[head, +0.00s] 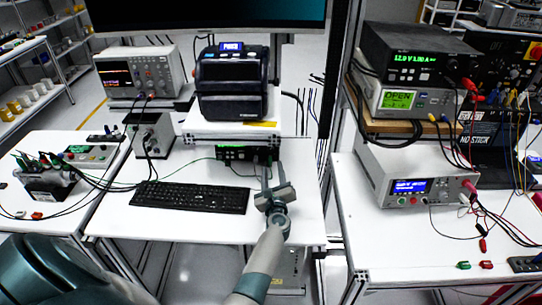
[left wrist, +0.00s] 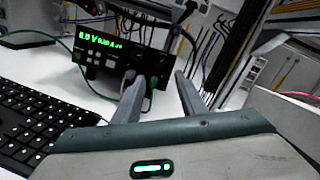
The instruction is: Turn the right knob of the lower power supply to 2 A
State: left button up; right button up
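The lower power supply (head: 232,153) is a small black box with a green display, under the shelf on the left bench. In the left wrist view the black power supply (left wrist: 107,52) shows a green volt and amp readout, too blurred to read surely. Knobs and plugged leads crowd its lower right front and are partly hidden. My left gripper (head: 274,168) is open and empty in front of its right end. In the left wrist view the gripper (left wrist: 157,85) has its left finger over the front panel and its right finger beyond the right edge; contact cannot be told. My right gripper is out of view.
A black keyboard (head: 190,196) lies left of my left gripper. A label printer (head: 232,85) stands on the shelf above. Another black power supply (head: 420,58) tops the instrument stack on the right bench. A dark frame post (head: 337,90) stands between benches.

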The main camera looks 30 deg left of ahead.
aim_at(271, 150)
pick_arm(q)
jog(key=b+x, duration=0.2)
jog(key=x, duration=0.6)
jog(key=shift+w+a+f, duration=0.1)
jog(key=shift+w+a, duration=0.3)
jog(key=shift+w, duration=0.15)
grip_shut()
